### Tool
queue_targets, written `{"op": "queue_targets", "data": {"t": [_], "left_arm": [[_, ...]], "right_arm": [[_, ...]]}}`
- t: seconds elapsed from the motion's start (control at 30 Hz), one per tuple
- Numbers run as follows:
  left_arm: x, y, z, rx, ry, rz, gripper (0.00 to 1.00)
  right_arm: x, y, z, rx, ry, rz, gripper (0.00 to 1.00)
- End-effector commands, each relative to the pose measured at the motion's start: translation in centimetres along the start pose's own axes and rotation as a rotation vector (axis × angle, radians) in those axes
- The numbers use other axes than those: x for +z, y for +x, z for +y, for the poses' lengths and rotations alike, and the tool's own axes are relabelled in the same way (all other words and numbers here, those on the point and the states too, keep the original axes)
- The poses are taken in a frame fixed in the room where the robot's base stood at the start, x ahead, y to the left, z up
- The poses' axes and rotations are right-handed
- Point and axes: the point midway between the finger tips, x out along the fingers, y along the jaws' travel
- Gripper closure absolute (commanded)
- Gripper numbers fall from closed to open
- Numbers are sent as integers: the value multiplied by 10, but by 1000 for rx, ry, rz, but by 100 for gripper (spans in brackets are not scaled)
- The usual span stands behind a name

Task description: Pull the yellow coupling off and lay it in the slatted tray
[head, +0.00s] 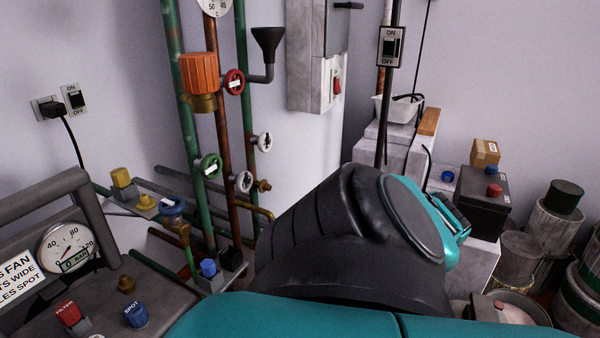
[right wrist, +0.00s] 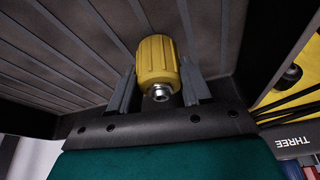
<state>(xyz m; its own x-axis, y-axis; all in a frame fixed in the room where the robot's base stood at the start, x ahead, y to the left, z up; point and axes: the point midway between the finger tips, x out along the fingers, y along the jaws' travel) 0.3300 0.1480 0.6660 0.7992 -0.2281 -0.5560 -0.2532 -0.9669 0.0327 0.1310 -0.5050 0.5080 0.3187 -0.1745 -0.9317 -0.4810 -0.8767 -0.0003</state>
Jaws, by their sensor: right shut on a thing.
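The yellow coupling (right wrist: 157,62) is a ribbed cylinder with a metal end that faces the right wrist camera. My right gripper (right wrist: 158,84) has its two grey fingers on either side of it and is shut on it. A dark grey slatted surface (right wrist: 60,48), which looks like the slatted tray, fills the view behind the coupling. I cannot tell whether the coupling touches the slats. In the head view my own black and teal arm covers the lower middle, and neither gripper shows there.
In the right wrist view, a yellow part with dark cables (right wrist: 285,92) and a panel marked THREE (right wrist: 291,142) lie at the right. In the head view, pipes with valves (head: 208,166) stand at the left, a gauge (head: 66,246) sits lower left, and paint tins (head: 553,225) stand at the right.

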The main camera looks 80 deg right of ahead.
Motion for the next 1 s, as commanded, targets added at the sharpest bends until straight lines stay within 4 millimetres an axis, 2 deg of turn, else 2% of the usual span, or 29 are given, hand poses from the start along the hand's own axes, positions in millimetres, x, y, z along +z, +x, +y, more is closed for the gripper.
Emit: {"op": "queue_targets", "data": {"t": [0.43,0.47,0.73,1.0], "left_arm": [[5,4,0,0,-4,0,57],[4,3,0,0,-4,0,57],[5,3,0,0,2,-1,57],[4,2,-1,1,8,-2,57]], "right_arm": [[4,9,0,0,0,0,89],[3,8,0,0,0,0,49],[3,8,0,0,0,0,23],[3,7,0,0,0,-1,22]]}}
